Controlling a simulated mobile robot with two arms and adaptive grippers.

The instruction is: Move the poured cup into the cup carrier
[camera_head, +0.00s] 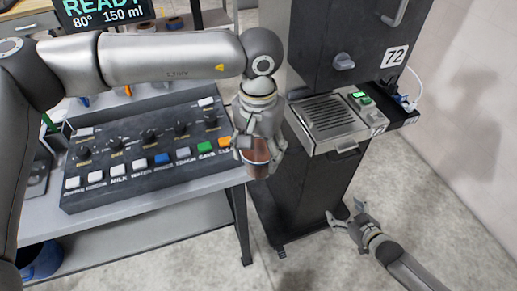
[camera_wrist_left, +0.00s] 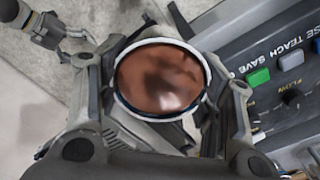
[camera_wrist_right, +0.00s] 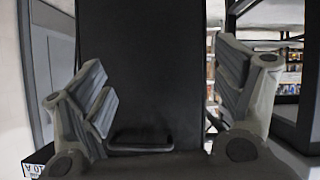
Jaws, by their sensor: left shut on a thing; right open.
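The cup (camera_head: 256,168) hangs in my left gripper (camera_head: 260,148), beyond the right end of the button panel. In the left wrist view the cup (camera_wrist_left: 160,78) is seen from above, nearly full of brown liquid with a pale rim. The gripper's fingers lie on both sides of it. My right gripper (camera_head: 346,212) is open and empty, low at the right before the dark machine. In the right wrist view its fingers stand wide apart with nothing between them. I cannot make out a cup carrier in any view.
A dark button panel (camera_head: 140,150) lies on the bench at left. The dark machine (camera_head: 335,45) marked 72 has a grated drip tray (camera_head: 325,112) with a small green-lit box (camera_head: 362,100). A READY display (camera_head: 103,12) stands behind.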

